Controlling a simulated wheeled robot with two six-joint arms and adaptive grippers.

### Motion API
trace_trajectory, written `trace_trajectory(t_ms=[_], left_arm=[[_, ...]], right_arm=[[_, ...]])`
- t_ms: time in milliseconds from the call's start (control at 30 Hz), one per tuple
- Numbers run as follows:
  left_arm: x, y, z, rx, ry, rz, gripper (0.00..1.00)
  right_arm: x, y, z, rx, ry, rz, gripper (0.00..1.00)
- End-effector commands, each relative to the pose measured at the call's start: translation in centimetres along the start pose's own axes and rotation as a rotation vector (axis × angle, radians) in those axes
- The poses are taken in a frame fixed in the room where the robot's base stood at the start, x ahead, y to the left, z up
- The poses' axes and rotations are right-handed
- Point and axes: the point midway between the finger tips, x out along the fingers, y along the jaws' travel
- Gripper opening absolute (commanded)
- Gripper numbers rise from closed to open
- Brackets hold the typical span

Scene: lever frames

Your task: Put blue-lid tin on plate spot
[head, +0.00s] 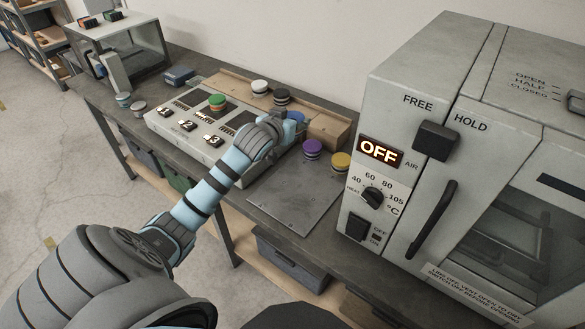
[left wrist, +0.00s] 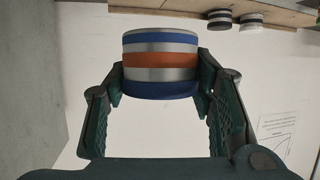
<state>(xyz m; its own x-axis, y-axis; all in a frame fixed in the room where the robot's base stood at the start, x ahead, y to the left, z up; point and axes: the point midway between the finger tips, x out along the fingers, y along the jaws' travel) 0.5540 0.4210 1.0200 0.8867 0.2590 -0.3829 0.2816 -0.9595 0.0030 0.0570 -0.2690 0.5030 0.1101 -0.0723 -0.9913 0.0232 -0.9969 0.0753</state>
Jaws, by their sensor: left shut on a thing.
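My left gripper (left wrist: 160,88) is shut on the blue-lid tin (left wrist: 160,62), a round tin with blue, silver and orange bands, held between the fingertips in the left wrist view. In the head view my left gripper (head: 281,128) is over the right end of the grey control panel and hides most of the tin; a bit of blue shows just beyond it. My right gripper is not in view.
A green-lid tin (head: 217,102) is on the control panel (head: 165,122). White-lid (head: 259,87) and black-lid (head: 282,97) tins stand behind. A large oven (head: 440,180) borders the right.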

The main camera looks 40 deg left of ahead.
Motion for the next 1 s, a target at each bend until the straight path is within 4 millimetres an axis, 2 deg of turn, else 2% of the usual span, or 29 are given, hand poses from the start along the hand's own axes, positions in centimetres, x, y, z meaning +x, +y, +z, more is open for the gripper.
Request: trace_trajectory(t_ms=[33,100,200,300,433,633,933,967,1000], left_arm=[[0.9,0.0,2.3,-0.001,-0.008,0.000,0.19],[2.0,0.0,5.0,0.000,-0.007,0.001,0.19],[3.4,0.0,8.6,0.001,-0.006,0.002,0.19],[4.5,0.0,11.0,0.003,-0.003,0.002,0.19],[5.1,0.0,12.6,0.004,-0.001,0.003,0.19],[6.5,0.0,16.0,0.004,-0.001,0.003,0.19],[6.6,0.0,16.1,0.005,0.001,0.004,0.19],[6.6,0.0,16.2,0.005,0.000,0.004,0.52],[6.6,0.0,16.2,0.005,0.000,0.004,0.58]], right_arm=[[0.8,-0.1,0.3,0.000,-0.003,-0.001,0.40],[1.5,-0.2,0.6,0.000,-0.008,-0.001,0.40],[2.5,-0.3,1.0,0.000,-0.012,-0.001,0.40],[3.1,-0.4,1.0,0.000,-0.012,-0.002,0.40],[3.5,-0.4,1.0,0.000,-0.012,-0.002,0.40],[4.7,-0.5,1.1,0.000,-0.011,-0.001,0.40],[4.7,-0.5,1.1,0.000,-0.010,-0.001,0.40],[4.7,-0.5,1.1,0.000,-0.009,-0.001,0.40],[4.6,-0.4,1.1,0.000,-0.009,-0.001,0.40]])
